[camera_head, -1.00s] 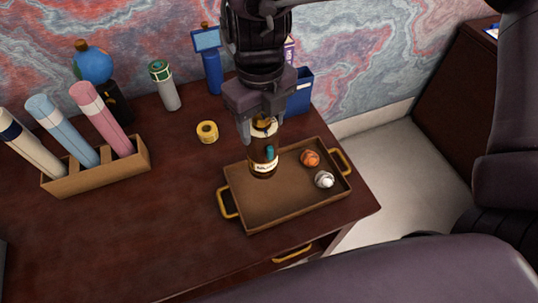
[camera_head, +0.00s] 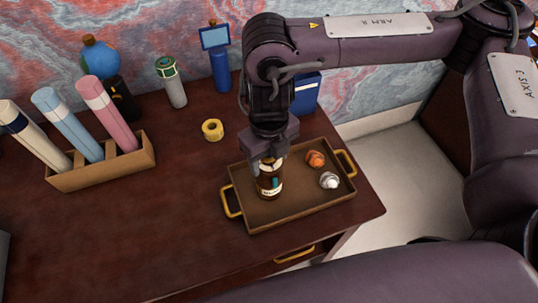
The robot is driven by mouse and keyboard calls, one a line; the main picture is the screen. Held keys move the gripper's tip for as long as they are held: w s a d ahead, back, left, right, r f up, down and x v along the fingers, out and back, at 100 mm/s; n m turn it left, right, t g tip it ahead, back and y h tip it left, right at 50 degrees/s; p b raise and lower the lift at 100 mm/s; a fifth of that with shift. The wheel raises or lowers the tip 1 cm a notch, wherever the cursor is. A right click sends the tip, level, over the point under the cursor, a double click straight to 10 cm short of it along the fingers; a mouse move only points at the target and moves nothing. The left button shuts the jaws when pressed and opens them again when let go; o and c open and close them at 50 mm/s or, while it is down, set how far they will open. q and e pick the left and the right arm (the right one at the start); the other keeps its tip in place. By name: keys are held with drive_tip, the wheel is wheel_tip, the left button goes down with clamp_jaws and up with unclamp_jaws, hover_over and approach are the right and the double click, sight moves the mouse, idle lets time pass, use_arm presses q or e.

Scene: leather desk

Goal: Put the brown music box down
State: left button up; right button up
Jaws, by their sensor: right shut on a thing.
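My right gripper (camera_head: 268,163) is shut on the brown music box (camera_head: 269,187), which looks like an upright brown bottle shape with pale bands and a small teal mark. The fingers cover its upper part. It stands over the left-middle part of the brown tray (camera_head: 290,208), inside the rim. Its base is at or very close to the tray floor; I cannot tell if it touches. My left gripper is not in view.
On the tray's right side lie an orange ball-like thing (camera_head: 316,159) and a silver one (camera_head: 329,180). A yellow tape roll (camera_head: 212,130) is behind left. A tube holder (camera_head: 100,168) stands at left. The front left desk is clear.

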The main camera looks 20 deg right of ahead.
drive_tip(key=o, duration=1.5)
drive_tip(key=shift+f, duration=0.1)
drive_tip(key=shift+o, duration=0.2)
drive_tip(key=shift+r, duration=0.25)
wheel_tip(320, 180, up, 12)
drive_tip(key=shift+f, duration=0.1)
